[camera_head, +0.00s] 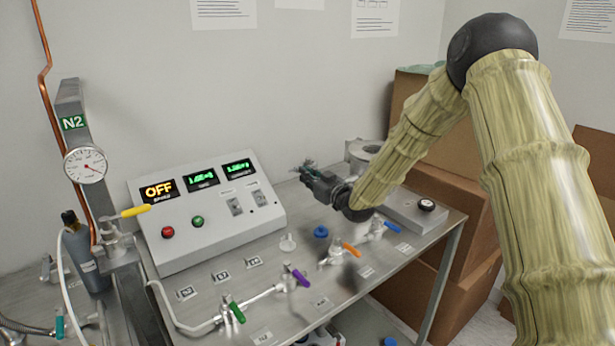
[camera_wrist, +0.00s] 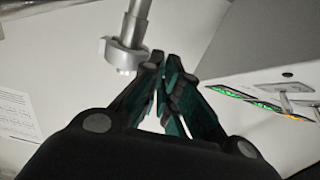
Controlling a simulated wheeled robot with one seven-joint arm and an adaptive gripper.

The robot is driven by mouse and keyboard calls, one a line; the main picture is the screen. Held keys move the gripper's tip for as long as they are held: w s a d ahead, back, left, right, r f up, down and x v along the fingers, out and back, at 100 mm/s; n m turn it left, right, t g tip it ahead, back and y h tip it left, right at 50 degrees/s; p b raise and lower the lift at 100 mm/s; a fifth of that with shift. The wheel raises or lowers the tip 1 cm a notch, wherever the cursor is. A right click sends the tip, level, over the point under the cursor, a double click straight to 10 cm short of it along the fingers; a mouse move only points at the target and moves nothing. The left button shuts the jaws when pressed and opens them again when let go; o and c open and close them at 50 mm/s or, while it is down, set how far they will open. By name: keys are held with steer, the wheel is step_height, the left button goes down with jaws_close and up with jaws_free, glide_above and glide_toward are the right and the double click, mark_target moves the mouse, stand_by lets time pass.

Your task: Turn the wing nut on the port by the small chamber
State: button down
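My gripper (camera_head: 305,172) is at the back of the metal table, right of the control box. In the wrist view its dark green fingers (camera_wrist: 165,62) come together at the tips, and I see nothing between them. A metal tube with a ring-shaped clamp (camera_wrist: 124,56) is just left of the fingertips, apparently apart from them. A small pale piece (camera_wrist: 122,71) sticks out under the clamp; I cannot tell if it is the wing nut. A metal cylinder, apparently the small chamber (camera_head: 366,150), stands behind my gripper, partly hidden by my arm.
The control box (camera_head: 215,215) with lit displays takes up the table's left; its corner shows right of the fingers in the wrist view (camera_wrist: 270,62). Valves with purple (camera_head: 299,276), orange (camera_head: 351,249) and blue (camera_head: 391,227) handles stand nearer the front. Cardboard boxes (camera_head: 450,215) are at right.

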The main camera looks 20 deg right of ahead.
steer(key=shift+f, duration=0.15)
steer(key=c, duration=2)
jaws_free()
steer(key=shift+s, duration=0.1)
steer(key=v, duration=1.1)
steer(key=shift+s+d, duration=0.15)
steer(key=shift+s, duration=0.25)
